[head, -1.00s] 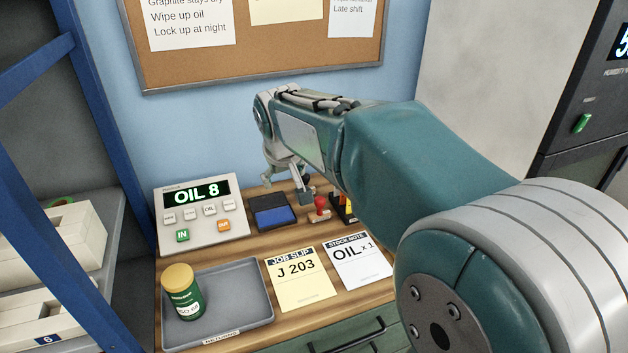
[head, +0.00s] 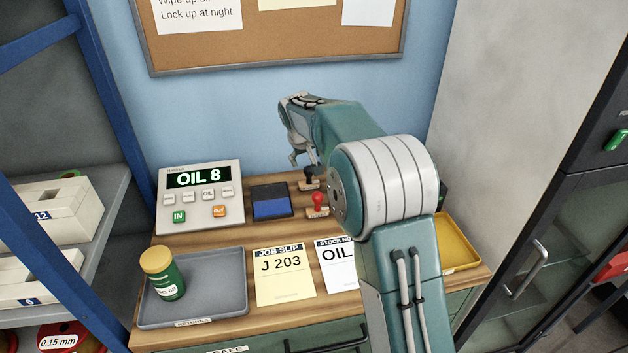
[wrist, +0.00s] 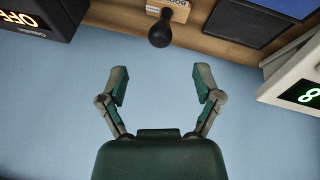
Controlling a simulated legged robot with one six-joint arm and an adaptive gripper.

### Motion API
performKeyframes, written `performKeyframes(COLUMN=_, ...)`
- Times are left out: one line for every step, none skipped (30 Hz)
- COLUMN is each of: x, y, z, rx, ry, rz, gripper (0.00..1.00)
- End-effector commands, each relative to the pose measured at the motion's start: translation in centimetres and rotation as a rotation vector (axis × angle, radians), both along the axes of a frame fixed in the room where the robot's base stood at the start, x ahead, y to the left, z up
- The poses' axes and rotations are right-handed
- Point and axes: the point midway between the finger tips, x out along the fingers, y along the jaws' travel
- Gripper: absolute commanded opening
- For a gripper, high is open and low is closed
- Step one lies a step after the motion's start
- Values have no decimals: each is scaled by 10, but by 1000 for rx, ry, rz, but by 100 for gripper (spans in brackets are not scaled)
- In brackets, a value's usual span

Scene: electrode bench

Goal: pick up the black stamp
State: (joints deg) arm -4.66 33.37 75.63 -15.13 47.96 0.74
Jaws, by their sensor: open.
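The black stamp (head: 308,181) stands upright on the wooden bench, behind the red-handled stamp (head: 317,204) and to the right of the ink pad. In the wrist view its round black handle (wrist: 160,34) and part of its wooden base show at the top, beyond my fingertips. My gripper (wrist: 161,78) is open, with nothing between its fingers. The handle lines up roughly with the gap between them. In the head view my gripper (head: 295,160) is in front of the blue wall, above and left of the black stamp; its fingers are partly hidden.
An ink pad (head: 271,202) and the OIL 8 console (head: 200,197) stand to the left. A grey tray (head: 222,281) holds a green jar (head: 163,275). A job slip (head: 284,277) lies in front. A yellow tray (head: 461,246) is at the right. My arm hides part of the bench.

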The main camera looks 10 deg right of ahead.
Motion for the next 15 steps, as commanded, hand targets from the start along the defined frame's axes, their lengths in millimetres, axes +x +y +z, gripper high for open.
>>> performKeyframes(x=3, y=-2, z=-10, rx=0, ry=5, rz=-1, gripper=83)
performKeyframes(x=5, y=-4, z=-15, rx=0, ry=5, rz=-1, gripper=83)
performKeyframes(x=8, y=-6, z=-20, rx=2, ry=4, rz=-1, gripper=83)
performKeyframes(x=10, y=-7, z=-24, rx=3, ry=4, rz=-2, gripper=83)
performKeyframes(x=12, y=-9, z=-28, rx=3, ry=4, rz=-2, gripper=83)
performKeyframes(x=13, y=-10, z=-31, rx=3, ry=3, rz=-2, gripper=83)
performKeyframes(x=14, y=-11, z=-33, rx=4, ry=2, rz=-2, gripper=83)
performKeyframes(x=15, y=-12, z=-34, rx=5, ry=1, rz=-1, gripper=83)
performKeyframes(x=16, y=-13, z=-37, rx=6, ry=2, rz=-2, gripper=83)
performKeyframes(x=18, y=-14, z=-39, rx=6, ry=2, rz=-2, gripper=83)
performKeyframes(x=19, y=-14, z=-41, rx=6, ry=2, rz=-2, gripper=83)
performKeyframes(x=21, y=-15, z=-46, rx=5, ry=3, rz=-1, gripper=83)
performKeyframes(x=24, y=-15, z=-50, rx=6, ry=4, rz=-1, gripper=83)
performKeyframes(x=26, y=-15, z=-55, rx=5, ry=5, rz=-2, gripper=83)
performKeyframes(x=30, y=-15, z=-61, rx=5, ry=4, rz=-2, gripper=83)
